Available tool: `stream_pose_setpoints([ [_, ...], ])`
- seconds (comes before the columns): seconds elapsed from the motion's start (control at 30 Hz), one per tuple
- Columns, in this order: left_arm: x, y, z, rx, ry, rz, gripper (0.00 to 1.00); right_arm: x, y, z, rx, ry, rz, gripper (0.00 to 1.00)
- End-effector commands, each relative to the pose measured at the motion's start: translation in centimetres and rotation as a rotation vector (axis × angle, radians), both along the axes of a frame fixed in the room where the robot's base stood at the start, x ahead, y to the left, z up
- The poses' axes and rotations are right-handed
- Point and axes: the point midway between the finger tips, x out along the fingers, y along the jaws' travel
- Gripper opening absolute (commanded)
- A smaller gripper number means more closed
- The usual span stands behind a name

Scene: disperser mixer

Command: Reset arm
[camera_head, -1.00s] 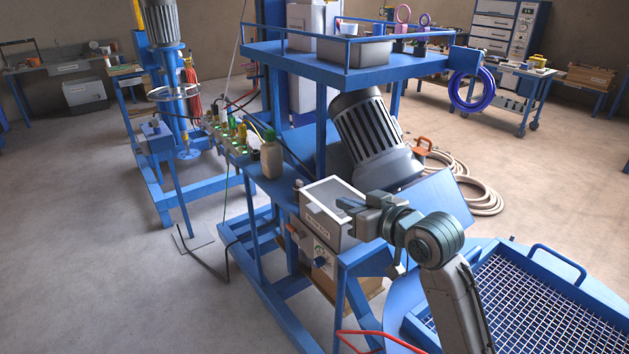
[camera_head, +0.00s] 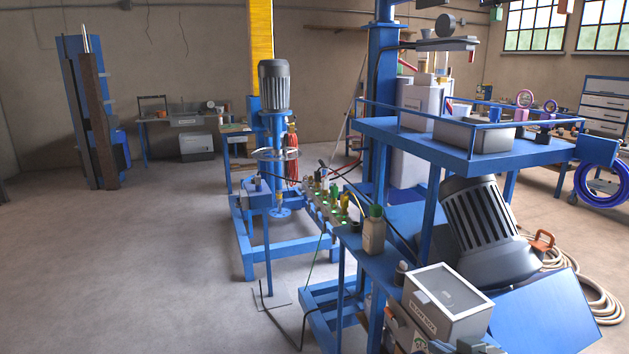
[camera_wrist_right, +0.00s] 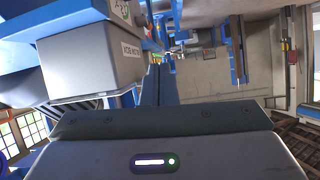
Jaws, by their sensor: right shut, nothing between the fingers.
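My right gripper (camera_head: 480,346) shows only as a small grey part at the bottom edge of the head view, just below the grey labelled box. In the right wrist view its grey body fills the bottom, and the narrow dark fingers (camera_wrist_right: 158,86) are together with nothing held. The labelled box (camera_head: 445,305) has a pale lid panel and sits on the blue frame; it also shows in the right wrist view (camera_wrist_right: 92,62), upper left, apart from the fingers. The rest of my right arm is out of the head view. My left gripper is not in view.
A blue machine frame (camera_head: 400,135) with a large tilted grey motor (camera_head: 485,220) stands at right. A beige bottle (camera_head: 373,232) stands on the frame's narrow shelf. A blue mixer stand with a grey motor (camera_head: 274,85) is farther back. The floor at left (camera_head: 130,260) is clear.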

Motion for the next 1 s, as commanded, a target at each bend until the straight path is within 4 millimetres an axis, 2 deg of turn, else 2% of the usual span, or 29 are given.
stream_pose_setpoints([
  [0.07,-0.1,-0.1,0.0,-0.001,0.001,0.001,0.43,-1.6,-0.1,-2.5,-0.019,0.061,-0.015,0.00],
  [0.17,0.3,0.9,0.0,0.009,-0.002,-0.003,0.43,-4.3,-0.5,-6.1,-0.055,0.153,-0.040,0.00],
  [0.3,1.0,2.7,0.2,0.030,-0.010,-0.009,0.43,-10.1,-1.3,-11.9,-0.124,0.329,-0.085,0.00],
  [0.4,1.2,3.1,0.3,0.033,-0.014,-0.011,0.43,-14.2,-1.9,-15.0,-0.170,0.443,-0.111,0.00],
  [0.6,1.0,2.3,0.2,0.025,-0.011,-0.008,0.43,-20.8,-2.8,-18.6,-0.241,0.611,-0.149,0.00],
  [0.8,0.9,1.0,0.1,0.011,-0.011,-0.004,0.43,-26.3,-3.5,-20.6,-0.296,0.744,-0.176,0.00],
  [0.83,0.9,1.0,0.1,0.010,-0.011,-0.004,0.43,-27.2,-3.6,-20.8,-0.306,0.765,-0.180,0.00],
  [1.0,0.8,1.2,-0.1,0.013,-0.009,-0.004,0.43,-25.4,-4.1,-25.7,-0.305,0.777,-0.183,0.00],
])
